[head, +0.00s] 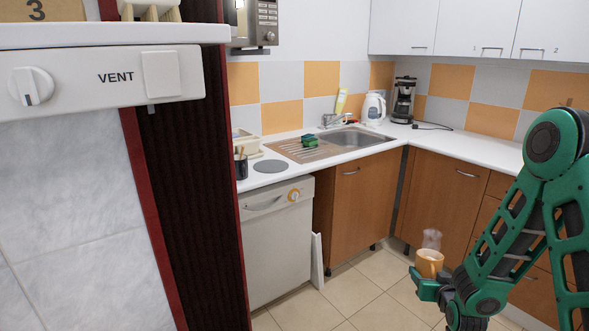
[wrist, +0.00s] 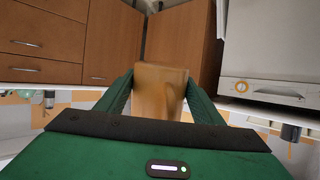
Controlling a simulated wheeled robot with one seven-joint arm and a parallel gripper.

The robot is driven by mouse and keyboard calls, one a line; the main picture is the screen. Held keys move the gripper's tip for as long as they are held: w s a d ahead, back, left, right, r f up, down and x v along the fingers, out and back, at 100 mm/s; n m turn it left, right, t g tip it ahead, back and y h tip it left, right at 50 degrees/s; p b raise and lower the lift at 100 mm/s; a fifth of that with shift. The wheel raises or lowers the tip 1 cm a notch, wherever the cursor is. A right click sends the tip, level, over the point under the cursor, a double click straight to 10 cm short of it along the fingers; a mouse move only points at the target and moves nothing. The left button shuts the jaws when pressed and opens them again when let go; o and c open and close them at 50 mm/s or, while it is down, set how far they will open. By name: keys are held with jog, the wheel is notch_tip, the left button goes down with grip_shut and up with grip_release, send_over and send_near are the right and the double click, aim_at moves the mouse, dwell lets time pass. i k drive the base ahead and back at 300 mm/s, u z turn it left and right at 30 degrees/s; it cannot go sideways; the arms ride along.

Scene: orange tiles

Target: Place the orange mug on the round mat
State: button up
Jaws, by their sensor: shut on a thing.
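The orange mug (head: 429,262) is held by my gripper (head: 428,280) low over the floor tiles at the lower right of the head view. In the wrist view the mug (wrist: 160,92) sits between the two green fingers (wrist: 160,98), which are shut on it. The mug looks about upright in the head view. The round mat (head: 270,166) is a flat grey disc on the white counter, left of the sink, well apart from my gripper. Nothing stands on it.
A tall dark panel (head: 190,180) rises left of the counter. The dishwasher (head: 277,235) is below the mat.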

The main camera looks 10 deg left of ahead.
aim_at(272, 167)
jog(key=z, duration=1.6)
jog(key=i, duration=1.45)
jog(key=u, duration=1.8)
jog(key=i, duration=0.1)
jog(key=u, duration=0.8)
